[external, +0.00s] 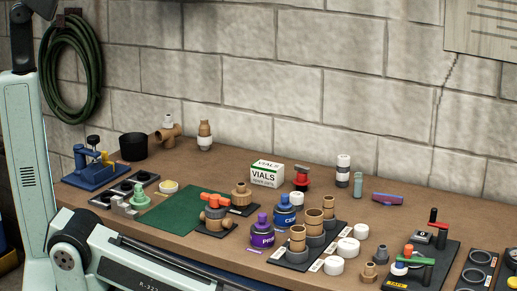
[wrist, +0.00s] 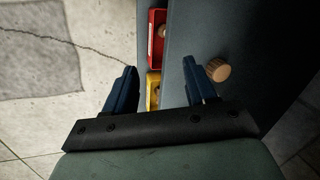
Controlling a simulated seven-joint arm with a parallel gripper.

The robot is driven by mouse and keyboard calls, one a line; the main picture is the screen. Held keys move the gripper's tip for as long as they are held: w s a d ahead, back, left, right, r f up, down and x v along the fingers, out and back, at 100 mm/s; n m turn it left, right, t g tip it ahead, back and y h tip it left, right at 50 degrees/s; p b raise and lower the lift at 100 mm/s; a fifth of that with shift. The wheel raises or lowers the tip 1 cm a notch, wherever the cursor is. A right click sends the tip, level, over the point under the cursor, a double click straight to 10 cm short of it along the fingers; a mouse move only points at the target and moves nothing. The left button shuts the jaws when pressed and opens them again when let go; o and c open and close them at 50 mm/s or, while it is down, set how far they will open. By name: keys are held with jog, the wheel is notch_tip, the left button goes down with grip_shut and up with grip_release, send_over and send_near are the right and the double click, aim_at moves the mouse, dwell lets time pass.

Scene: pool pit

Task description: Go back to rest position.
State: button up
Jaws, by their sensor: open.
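My gripper (wrist: 160,68) shows in the wrist view with its two dark blue fingers spread apart and nothing between them. It points down toward the floor, beside a dark grey panel (wrist: 240,40). A round wooden knob (wrist: 217,70) is just right of the right finger; I cannot tell whether they touch. In the external view my arm runs along the lower left, and my gripper is outside the picture.
A red bin (wrist: 157,40) and a yellow bin (wrist: 153,90) lie beyond the fingers. The pale floor (wrist: 60,120) is clear on the left. The workbench (external: 330,190) is crowded with bottles, fittings, a vials box (external: 267,173) and a green mat (external: 180,212).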

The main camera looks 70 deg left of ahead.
jog(key=s+a+f+n+g, duration=0.15)
jog(key=s+a+f, duration=0.3)
jog(key=s, duration=0.45)
jog(key=s+a+f+n+g+h, duration=0.1)
jog(key=s+a+f+g, duration=0.2)
jog(key=s+a, duration=0.45)
jog(key=s+a+f+n+g, duration=0.1)
jog(key=s+a+f+g, duration=0.2)
jog(key=s, duration=0.8)
jog(key=s+a+f+n+h, duration=0.1)
jog(key=s+a+f+n, duration=0.1)
jog(key=s, duration=0.9)
jog(key=shift+s+a+g+h, duration=0.15)
jog(key=shift+s+g+h, duration=0.2)
jog(key=shift+s+h, duration=0.05)
jog(key=shift+f, duration=0.1)
